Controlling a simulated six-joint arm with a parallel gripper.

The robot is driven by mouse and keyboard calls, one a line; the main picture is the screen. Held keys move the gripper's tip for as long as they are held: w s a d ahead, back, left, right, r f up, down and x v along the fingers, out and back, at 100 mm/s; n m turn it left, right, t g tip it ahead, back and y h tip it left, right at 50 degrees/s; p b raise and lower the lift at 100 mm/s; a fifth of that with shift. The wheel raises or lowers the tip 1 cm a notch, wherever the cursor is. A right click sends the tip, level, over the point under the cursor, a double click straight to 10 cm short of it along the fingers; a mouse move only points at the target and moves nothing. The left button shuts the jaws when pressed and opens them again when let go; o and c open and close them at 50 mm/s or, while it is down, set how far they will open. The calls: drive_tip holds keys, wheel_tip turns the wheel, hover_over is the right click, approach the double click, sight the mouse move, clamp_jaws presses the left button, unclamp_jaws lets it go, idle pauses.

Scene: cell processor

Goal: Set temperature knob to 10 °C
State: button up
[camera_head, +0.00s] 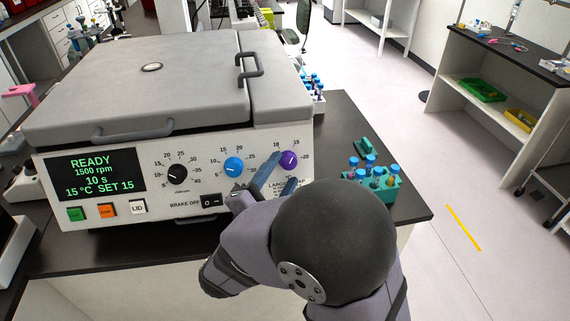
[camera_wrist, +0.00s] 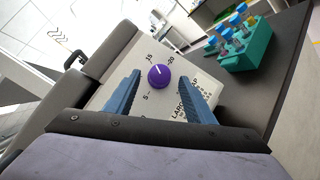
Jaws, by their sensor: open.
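The purple knob (camera_head: 289,160) is at the right end of the machine's front panel, on a scale with 10, 15 and 20 printed. In the wrist view the purple knob (camera_wrist: 159,76) has a white pointer line turned toward 15. The green display (camera_head: 96,175) reads READY, 1500 rpm, 10 s, 15 °C SET 15. My gripper (camera_head: 283,170) is open in front of the purple knob. In the wrist view its blue fingers (camera_wrist: 159,84) stand on either side of the knob, with visible gaps. Contact is not visible.
A blue knob (camera_head: 234,167) and a black knob (camera_head: 178,174) are left of the purple one. A brake switch (camera_head: 210,200) sits below them. A teal rack with blue-capped tubes (camera_head: 372,183) stands on the dark bench right of the machine.

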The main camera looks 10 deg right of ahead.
sight(288, 161)
drive_tip(key=shift+p+x, duration=0.3)
drive_tip(key=shift+x, duration=0.95)
drive_tip(key=c, duration=1.1)
drive_tip(key=shift+o, duration=0.2)
